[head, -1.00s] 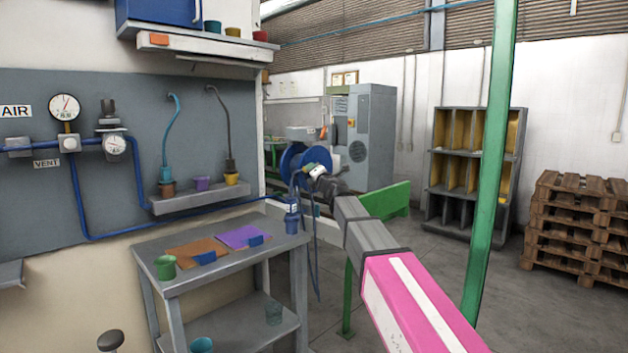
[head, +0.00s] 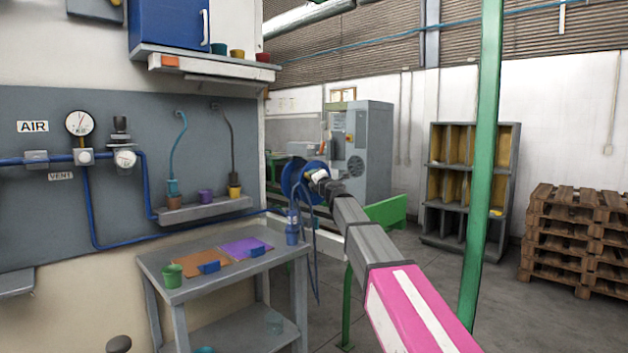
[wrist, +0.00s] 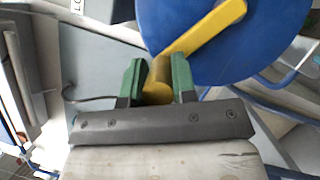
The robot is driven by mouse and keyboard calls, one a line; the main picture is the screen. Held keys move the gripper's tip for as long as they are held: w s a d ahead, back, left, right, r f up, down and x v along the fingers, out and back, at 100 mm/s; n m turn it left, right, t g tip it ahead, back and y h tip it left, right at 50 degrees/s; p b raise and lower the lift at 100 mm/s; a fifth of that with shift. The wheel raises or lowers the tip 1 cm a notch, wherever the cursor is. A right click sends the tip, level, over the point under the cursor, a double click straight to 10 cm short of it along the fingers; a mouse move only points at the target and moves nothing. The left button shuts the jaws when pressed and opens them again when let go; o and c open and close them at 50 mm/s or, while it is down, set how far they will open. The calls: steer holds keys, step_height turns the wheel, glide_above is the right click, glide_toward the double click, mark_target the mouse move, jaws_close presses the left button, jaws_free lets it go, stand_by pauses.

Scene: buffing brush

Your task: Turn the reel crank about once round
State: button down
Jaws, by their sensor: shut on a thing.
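The blue hose reel (head: 296,180) hangs beyond the end of the grey table, partly hidden behind my arm in the head view. In the wrist view the reel's blue disc (wrist: 205,50) fills the top right. Its yellow crank (wrist: 205,33) runs from the disc's upper right down to a yellow-brown knob (wrist: 157,92). My gripper (wrist: 158,82) has its two green fingers on either side of the crank's knob and is shut on it. In the head view my gripper (head: 313,175) is small and the crank is hard to make out.
A grey table (head: 180,293) with mats and a green cup (head: 172,276) stands at left below the air panel. A green post (head: 482,150) rises right of my arm. A shelf rack (head: 468,185) and pallets (head: 572,235) stand farther back.

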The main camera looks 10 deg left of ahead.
stand_by(0.3)
steer(key=c, duration=0.9)
jaws_free()
steer(key=v, duration=1)
steer(key=shift+s+d, duration=0.2)
steer(key=shift+s, duration=0.15)
